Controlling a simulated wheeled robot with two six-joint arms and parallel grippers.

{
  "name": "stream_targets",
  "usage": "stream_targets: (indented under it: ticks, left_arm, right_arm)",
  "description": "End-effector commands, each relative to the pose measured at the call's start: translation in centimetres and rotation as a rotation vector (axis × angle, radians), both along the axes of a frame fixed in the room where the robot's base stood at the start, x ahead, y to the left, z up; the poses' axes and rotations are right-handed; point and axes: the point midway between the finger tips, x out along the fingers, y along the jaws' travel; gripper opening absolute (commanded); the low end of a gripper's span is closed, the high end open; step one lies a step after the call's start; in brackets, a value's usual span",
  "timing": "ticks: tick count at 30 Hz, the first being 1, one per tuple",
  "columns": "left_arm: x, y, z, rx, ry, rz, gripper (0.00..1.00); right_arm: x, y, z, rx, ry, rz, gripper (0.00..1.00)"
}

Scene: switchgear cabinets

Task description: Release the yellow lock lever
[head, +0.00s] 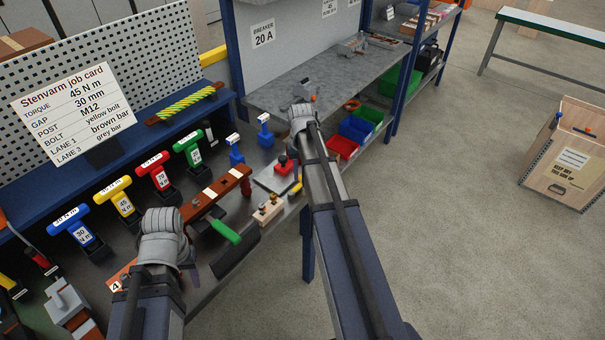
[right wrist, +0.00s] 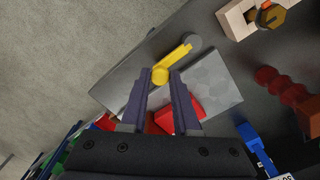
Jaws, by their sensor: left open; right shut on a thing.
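The yellow lock lever (right wrist: 176,62) shows in the right wrist view, running from a dark grey round pivot to a rounded yellow knob. My right gripper (right wrist: 160,78) has its fingertips on either side of that knob and is shut on it. The lever lies beside a grey plate (right wrist: 212,85) with a red block (right wrist: 182,112) on it. In the head view a bit of the yellow lever (head: 296,188) shows next to my right forearm, which hides most of that gripper. My left gripper (head: 188,258) is open over the bench front, mostly hidden by its wrist.
Blue, yellow, red and green T-handled tools (head: 122,205) stand along the bench. A brown bar (head: 216,193), a green-handled tool (head: 224,231) and a pale block with bolts (head: 267,211) lie between my arms. A job card (head: 70,112) hangs behind.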

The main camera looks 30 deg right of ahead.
Motion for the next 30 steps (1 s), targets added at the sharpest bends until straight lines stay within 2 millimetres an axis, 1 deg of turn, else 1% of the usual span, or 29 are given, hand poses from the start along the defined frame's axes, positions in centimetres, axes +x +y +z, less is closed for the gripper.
stream_targets:
  ticks: [3, 4, 11, 19, 23, 26, 30]
  left_arm:
    - [0.0, 0.0, 0.0, 0.0, 0.0, 0.0, 0.5]
    - [0.0, 0.0, 0.0, 0.0, 0.0, 0.0, 0.5]
    - [0.0, 0.0, 0.0, 0.0, 0.0, 0.0, 0.5]
    - [0.0, 0.0, 0.0, 0.0, 0.0, 0.0, 0.5]
    - [0.0, 0.0, 0.4, 0.0, 0.0, 0.0, 0.5]
    - [0.0, 0.0, 1.1, 0.0, 0.0, 0.0, 0.5]
    - [0.0, 0.0, 2.6, 0.0, 0.0, -0.001, 0.5]
  right_arm:
    - [0.1, 0.0, 0.0, 0.001, -0.001, 0.0, 0.0]
    - [0.1, 0.0, 0.0, 0.001, -0.001, 0.0, 0.33]
    - [0.1, 0.0, 0.0, 0.001, -0.001, -0.001, 0.58]
    - [0.0, 0.0, 0.0, 0.001, -0.001, -0.002, 0.59]
    - [0.0, 0.0, 0.4, 0.001, -0.001, -0.002, 0.59]
    - [0.0, 0.0, 1.1, 0.001, -0.001, -0.002, 0.59]
    - [0.0, 0.0, 2.6, 0.001, -0.001, -0.002, 0.59]
